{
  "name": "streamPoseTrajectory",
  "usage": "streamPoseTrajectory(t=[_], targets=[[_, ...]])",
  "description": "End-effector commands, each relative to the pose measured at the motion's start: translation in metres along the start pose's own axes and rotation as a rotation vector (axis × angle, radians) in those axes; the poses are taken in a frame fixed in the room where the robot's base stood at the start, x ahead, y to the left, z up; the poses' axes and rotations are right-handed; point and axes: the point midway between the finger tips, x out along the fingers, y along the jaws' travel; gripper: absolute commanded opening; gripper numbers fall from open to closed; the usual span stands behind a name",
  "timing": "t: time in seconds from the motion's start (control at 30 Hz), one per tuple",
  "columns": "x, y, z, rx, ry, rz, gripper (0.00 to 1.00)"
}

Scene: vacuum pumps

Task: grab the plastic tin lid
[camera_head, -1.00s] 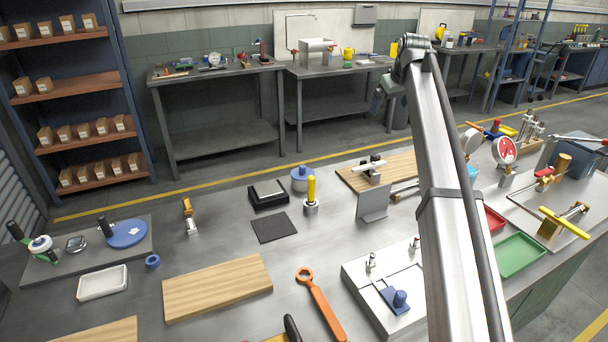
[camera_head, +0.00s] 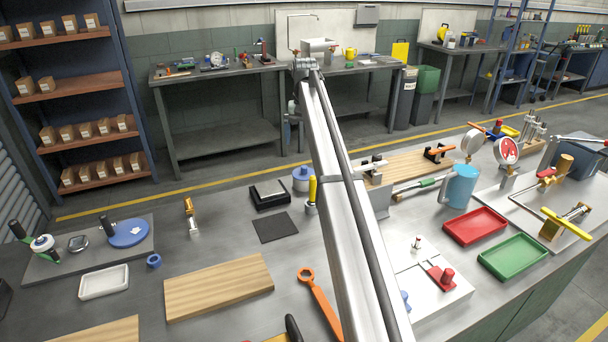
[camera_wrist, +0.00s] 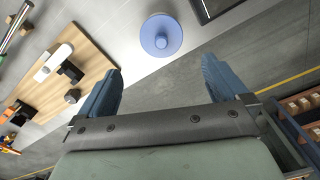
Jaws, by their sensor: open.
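The plastic tin lid (camera_head: 302,173) is a blue, round piece with a knob on top, on a tin near the far edge of the grey workbench. In the wrist view the lid (camera_wrist: 161,36) shows from above as a blue disc beyond my fingertips, roughly centred between them. My gripper (camera_wrist: 162,70) is open and empty, with two blue-grey fingers spread wide and apart from the lid. In the head view my arm rises across the bench, and its far end is above and beyond the tin. The tin's body is mostly hidden under the lid in the wrist view.
A black-framed tray (camera_head: 269,195) lies left of the tin. A yellow-handled tool (camera_head: 312,190) stands close in front of it, partly behind my arm. A wooden board (camera_head: 408,168) with fittings lies to the right. The floor beyond the bench edge is clear.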

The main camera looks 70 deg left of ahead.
Motion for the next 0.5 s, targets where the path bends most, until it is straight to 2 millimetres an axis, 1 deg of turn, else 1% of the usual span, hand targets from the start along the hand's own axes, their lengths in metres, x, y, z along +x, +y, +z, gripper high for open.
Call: streamPoseTrajectory(t=[0.03,0.3,0.4,0.5], targets=[[0.01,0.0,0.001,0.0,-0.002,0.0,1.0],[0.054,0.0,0.001,-0.002,-0.001,0.0,1.0],[0.062,0.0,0.0,-0.002,0.001,-0.001,1.0],[0.067,0.0,0.0,-0.002,0.001,-0.001,1.0]])
